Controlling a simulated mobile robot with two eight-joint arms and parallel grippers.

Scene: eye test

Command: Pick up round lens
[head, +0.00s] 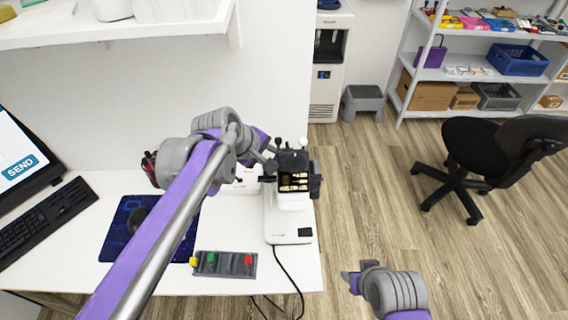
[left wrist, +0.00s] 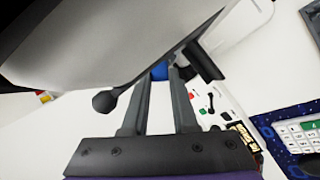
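I cannot clearly make out a round lens. A white eye-test device (head: 287,228) stands at the desk's right side, with a dark upper part (head: 291,160) and a dark tray of small gold-edged pieces (head: 294,187). My left gripper (head: 268,165) is beside the dark upper part, mostly hidden by my arm. In the left wrist view its two dark fingers (left wrist: 161,85) stand apart. A small blue thing (left wrist: 160,70) shows between their tips; I cannot tell whether they touch it. My right gripper (head: 358,275) is off the desk at the lower right, its finger gap unclear.
A grey panel with coloured buttons (head: 225,264) lies near the desk's front edge. A blue mat (head: 122,228), a keyboard (head: 45,218) and a monitor (head: 18,160) are further left. A white shelf (head: 120,29) overhangs the desk. An office chair (head: 490,150) stands on open floor.

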